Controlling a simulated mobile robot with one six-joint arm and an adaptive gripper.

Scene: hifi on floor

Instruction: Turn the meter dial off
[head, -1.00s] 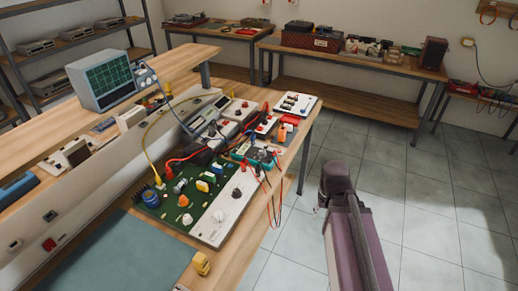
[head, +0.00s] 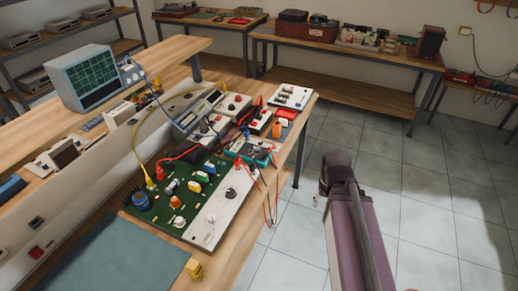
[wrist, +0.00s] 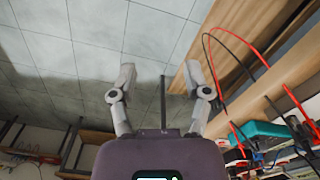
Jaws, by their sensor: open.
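The meter is a teal handheld multimeter (head: 246,151) lying on the wooden bench near its right edge, in the middle of the head view. Red leads run from it and hang over the bench edge. Its dial is too small to make out. In the wrist view the teal meter (wrist: 262,132) shows at the lower right, partly cut by leads. My gripper (wrist: 160,76) is open and empty, its two fingers spread apart over the floor, to the left of the meter and not touching it. The head view shows only my arm; the gripper is hidden there.
A green circuit board with a white panel (head: 221,209) lies in front of the meter. Several boxes with knobs and a white unit (head: 290,96) stand behind it. An oscilloscope (head: 88,77) sits on the shelf.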

